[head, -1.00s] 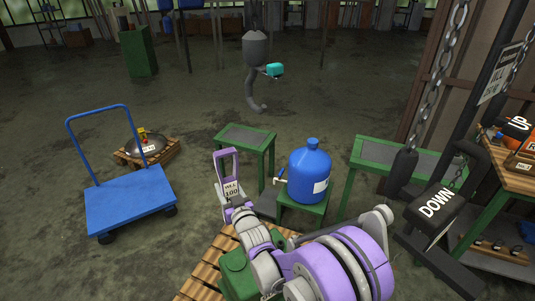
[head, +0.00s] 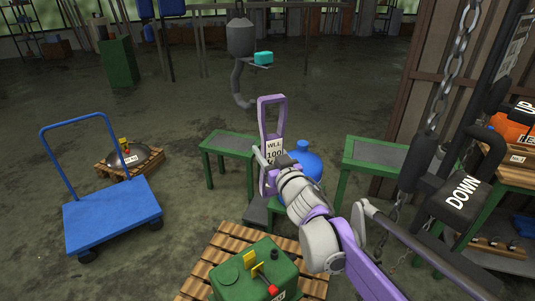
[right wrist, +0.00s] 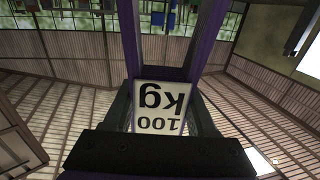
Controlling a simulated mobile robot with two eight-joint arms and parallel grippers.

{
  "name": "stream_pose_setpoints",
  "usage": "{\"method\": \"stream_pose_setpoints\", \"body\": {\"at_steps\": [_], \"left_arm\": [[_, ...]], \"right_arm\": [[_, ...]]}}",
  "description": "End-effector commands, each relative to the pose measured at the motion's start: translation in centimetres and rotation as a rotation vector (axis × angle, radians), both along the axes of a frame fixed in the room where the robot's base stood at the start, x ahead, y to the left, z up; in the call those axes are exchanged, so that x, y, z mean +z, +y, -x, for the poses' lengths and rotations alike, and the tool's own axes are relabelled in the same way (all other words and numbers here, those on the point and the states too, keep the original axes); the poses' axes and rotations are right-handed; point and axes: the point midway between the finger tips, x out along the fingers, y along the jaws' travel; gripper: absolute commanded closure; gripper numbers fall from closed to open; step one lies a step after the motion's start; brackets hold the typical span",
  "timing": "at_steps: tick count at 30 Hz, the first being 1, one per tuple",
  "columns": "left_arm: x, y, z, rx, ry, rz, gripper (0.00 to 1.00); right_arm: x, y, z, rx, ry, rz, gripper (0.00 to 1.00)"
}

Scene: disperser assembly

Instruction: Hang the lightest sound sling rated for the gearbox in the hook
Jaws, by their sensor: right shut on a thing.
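My right gripper (head: 272,160) is shut on a purple sling (head: 272,108), a tall upright loop with a white tag. The green gearbox (head: 235,280) stands on a wooden pallet at the front. My left gripper is not in view.
A blue jug (head: 308,160) sits behind my right arm, between green stands. A blue cart (head: 110,215) stands at left, near a pallet with a grey round part (head: 128,158). A black DOWN pendant (head: 455,195) and chains are at right. A cyan piece (head: 263,58) is beside the hook.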

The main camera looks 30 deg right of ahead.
Motion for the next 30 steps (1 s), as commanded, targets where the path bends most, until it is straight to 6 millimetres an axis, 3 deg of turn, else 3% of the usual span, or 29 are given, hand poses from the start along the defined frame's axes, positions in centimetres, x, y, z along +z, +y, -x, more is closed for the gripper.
{"method": "stream_pose_setpoints", "body": {"at_steps": [30], "left_arm": [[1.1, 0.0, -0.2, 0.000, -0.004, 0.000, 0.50]], "right_arm": [[-0.5, 0.9, -5.8, 0.002, -0.001, -0.001, 1.00]]}}
